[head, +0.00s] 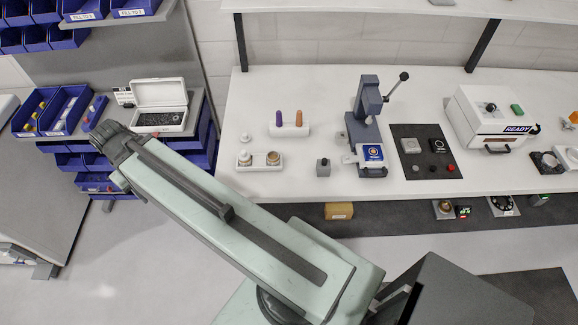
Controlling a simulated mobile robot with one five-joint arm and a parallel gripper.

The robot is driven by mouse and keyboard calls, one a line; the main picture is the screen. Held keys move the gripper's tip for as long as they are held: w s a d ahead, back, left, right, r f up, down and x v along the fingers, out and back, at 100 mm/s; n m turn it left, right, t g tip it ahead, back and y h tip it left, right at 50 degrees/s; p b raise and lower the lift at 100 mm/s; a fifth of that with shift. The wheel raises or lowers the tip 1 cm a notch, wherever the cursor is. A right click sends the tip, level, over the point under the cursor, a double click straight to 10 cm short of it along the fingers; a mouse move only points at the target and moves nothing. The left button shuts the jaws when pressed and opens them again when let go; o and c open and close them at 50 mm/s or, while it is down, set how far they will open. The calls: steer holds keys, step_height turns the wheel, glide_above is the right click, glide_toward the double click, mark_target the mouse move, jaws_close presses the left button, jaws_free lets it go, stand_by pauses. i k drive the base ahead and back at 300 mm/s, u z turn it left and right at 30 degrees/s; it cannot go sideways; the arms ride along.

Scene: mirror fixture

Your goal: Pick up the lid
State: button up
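A small white round piece with a knob (246,137), which looks like a lid, lies on the white bench behind a small white tray (259,168). The tray holds a white-topped round item (244,157) on its left and an open-looking round container with brownish contents (273,158) on its right. I cannot tell for sure which piece is the task's lid. My pale green arm crosses the lower left of the head view, in front of the bench and apart from these pieces. My gripper cannot be made out in this view.
The white bench (300,185) also carries a holder with purple and orange pieces (289,130), a grey lever press (366,125), a black panel (425,170) and a white READY box (490,118). An open white box (158,105) and blue bins (65,110) stand left. A shelf overhangs the bench.

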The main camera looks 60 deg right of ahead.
mark_target(244, 138)
steer(key=u, duration=0.15)
steer(key=k, duration=0.15)
steer(key=z, duration=1.6)
steer(key=i, duration=0.2)
steer(key=u, duration=0.15)
